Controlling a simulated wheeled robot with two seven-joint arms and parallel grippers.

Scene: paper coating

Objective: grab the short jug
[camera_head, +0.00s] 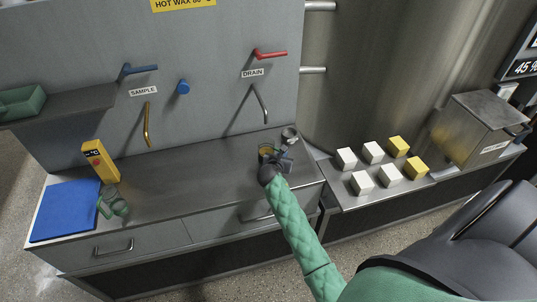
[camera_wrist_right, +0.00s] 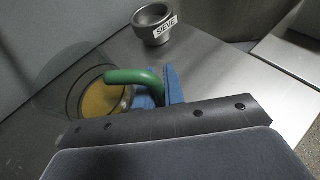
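A short, wide glass jug (camera_wrist_right: 72,92) with amber liquid and a green handle (camera_wrist_right: 133,76) stands on the steel counter. It also shows at the counter's right part in the head view (camera_head: 264,151). My right gripper (camera_wrist_right: 160,88) has its blue fingers close together on either side of the green handle, with no clear gap. In the head view my right gripper (camera_head: 280,157) is beside the jug and partly covers it. Another clear vessel with green on it (camera_head: 112,203) stands at the counter's left end. My left gripper is in neither view.
A metal cup labelled SIEVE (camera_wrist_right: 154,24) stands just behind the jug. A yellow meter (camera_head: 100,160) and blue mat (camera_head: 65,211) are at the left. White and yellow blocks (camera_head: 374,152) sit on the right-hand bench. The middle of the counter is clear.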

